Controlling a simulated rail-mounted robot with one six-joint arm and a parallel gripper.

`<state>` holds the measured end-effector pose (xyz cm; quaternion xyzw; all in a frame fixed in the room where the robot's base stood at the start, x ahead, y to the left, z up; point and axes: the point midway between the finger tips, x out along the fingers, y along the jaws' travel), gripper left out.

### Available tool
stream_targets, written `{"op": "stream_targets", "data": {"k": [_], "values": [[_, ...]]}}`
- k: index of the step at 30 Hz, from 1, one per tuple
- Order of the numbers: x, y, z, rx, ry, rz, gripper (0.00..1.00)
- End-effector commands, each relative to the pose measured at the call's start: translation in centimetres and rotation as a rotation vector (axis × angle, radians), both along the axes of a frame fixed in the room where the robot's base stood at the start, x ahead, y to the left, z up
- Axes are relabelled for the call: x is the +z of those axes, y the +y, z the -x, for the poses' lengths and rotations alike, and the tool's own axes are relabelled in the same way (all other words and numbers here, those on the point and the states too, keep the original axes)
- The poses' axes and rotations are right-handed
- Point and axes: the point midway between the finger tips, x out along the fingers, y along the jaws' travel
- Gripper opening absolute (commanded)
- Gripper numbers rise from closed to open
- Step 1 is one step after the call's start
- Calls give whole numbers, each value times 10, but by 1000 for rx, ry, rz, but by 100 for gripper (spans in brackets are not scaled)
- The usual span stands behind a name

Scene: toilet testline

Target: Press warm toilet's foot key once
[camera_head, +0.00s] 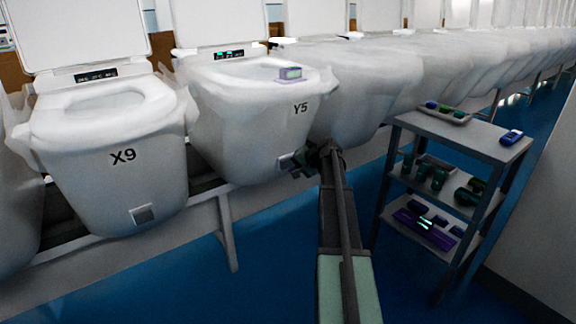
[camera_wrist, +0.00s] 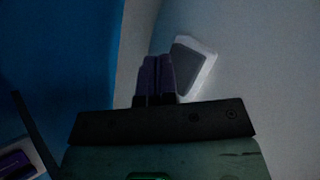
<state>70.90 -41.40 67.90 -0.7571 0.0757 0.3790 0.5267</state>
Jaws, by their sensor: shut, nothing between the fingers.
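The white toilet marked Y5 (camera_head: 255,125) stands left of centre with its lid up and a display lit green. Its square grey foot key (camera_head: 287,163) is low on the front and partly covered by my gripper (camera_head: 300,168). In the wrist view this key is a grey pad in a pale frame (camera_wrist: 192,65). My shut, empty gripper (camera_wrist: 158,60) has purple fingertips just left of the pad in that view. I cannot tell whether they touch it. The toilet marked X9 (camera_head: 105,150) stands to the left, with its own foot key (camera_head: 142,214) uncovered.
A small purple device with a screen (camera_head: 290,73) rests on Y5's seat. A grey shelf cart (camera_head: 475,133) with trays and several tools stands to the right. More wrapped toilets (camera_head: 365,75) continue along the line. A support leg (camera_head: 227,235) stands below Y5. Blue floor (camera_head: 275,270) is open in front.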

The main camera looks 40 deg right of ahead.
Motion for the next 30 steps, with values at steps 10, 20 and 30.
{"op": "stream_targets", "data": {"k": [10,20,30], "values": [[0,0,0,0,0,0,0],[0,0,-9,0,0,0,0],[0,0,-10,0,0,0,0]]}}
